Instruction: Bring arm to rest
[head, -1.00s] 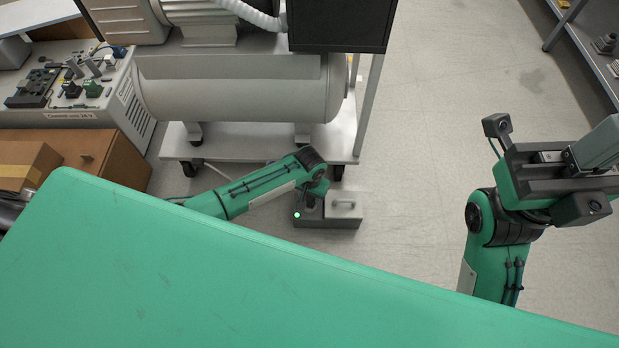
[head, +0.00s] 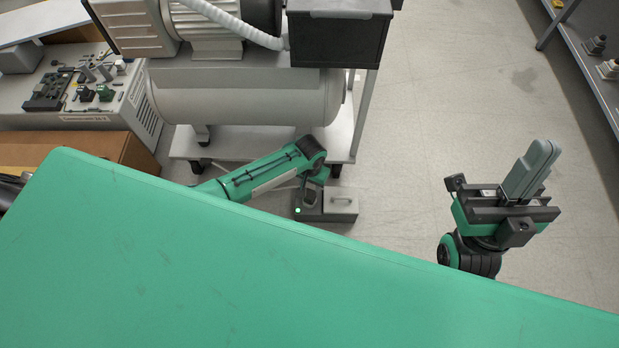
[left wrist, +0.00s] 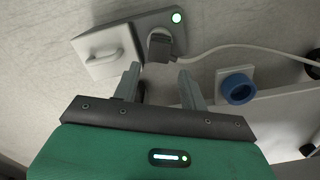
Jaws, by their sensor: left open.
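My left arm (head: 265,175) reaches in from the left, bent down at its joint in front of the cart. In the left wrist view my left gripper (left wrist: 160,88) is open, its two fingers apart with nothing between the tips. A dark plug (left wrist: 160,46) with a grey cable is just beyond the fingertips, seated at a grey unit with a lit green light (left wrist: 176,17). In the head view the left fingers are hidden. My right gripper (head: 534,165) stands raised over the floor at right, fingers together, holding nothing visible.
A compressor tank (head: 245,97) stands on a wheeled cart (head: 230,143). A grey box with a handle (head: 342,202) sits on the floor before it. A blue ring (left wrist: 238,88) shows near the left gripper. Shelves (head: 590,60) stand at right. Floor between cart and shelves is clear.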

